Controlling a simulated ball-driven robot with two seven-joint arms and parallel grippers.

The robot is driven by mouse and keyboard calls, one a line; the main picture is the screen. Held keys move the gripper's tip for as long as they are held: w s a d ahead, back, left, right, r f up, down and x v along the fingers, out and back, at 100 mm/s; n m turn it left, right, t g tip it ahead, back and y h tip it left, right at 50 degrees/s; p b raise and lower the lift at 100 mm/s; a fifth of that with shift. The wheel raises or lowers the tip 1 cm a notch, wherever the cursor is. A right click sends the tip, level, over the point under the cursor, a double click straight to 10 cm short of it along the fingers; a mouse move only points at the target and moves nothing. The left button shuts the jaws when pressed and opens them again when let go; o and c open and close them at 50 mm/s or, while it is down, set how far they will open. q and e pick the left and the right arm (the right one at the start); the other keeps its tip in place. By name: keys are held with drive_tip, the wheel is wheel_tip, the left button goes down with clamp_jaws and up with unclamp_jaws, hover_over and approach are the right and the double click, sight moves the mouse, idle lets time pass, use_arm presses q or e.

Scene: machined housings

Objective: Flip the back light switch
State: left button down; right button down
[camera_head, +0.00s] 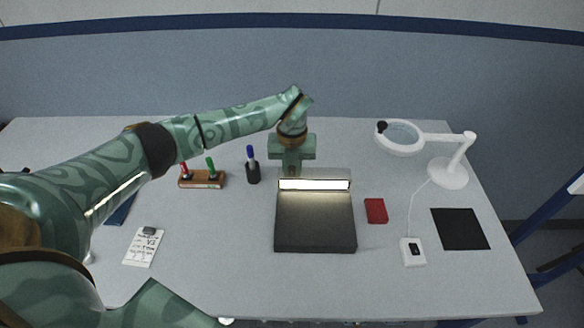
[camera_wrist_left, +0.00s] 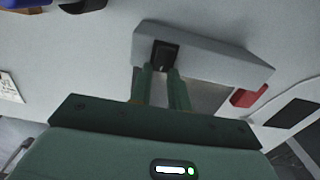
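A dark box with a lit strip (camera_head: 315,225) stands in the middle of the table. Its grey back (camera_wrist_left: 205,58) shows in the left wrist view. A black rocker switch (camera_wrist_left: 164,55) is set in that back face; the head view hides it. My left gripper (camera_head: 291,168) points down behind the box. In the left wrist view its two fingers (camera_wrist_left: 159,70) are a little apart, with a gap and nothing between them. Their tips are right at the switch; I cannot tell whether they touch it. My right gripper is out of view.
A white magnifier lamp (camera_head: 448,172) stands at the right, with a corded switch box (camera_head: 412,251). A red block (camera_head: 376,211) and black mat (camera_head: 460,229) lie right of the box. A marker holder (camera_head: 202,180), blue marker (camera_head: 252,165) and note (camera_head: 144,247) are at the left.

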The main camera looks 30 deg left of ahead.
use_arm(q)
drive_tip(key=shift+w+a+g+h+b, duration=0.1)
drive_tip(key=shift+w+g+h+b, duration=0.2)
drive_tip(key=shift+g, duration=0.3)
drive_tip(key=g+b, duration=0.1)
drive_tip(key=b, duration=0.2)
drive_tip(key=g+h+b, duration=0.1)
drive_tip(key=shift+w+a+f+g, duration=0.2)
drive_tip(key=shift+w+f+g, duration=0.1)
drive_tip(key=shift+r+g+h+b, duration=0.3)
drive_tip(key=shift+g+b, duration=0.1)
drive_tip(key=shift+b, duration=0.4)
drive_tip(key=shift+r, duration=0.2)
drive_tip(key=c, duration=1.3)
unclamp_jaws()
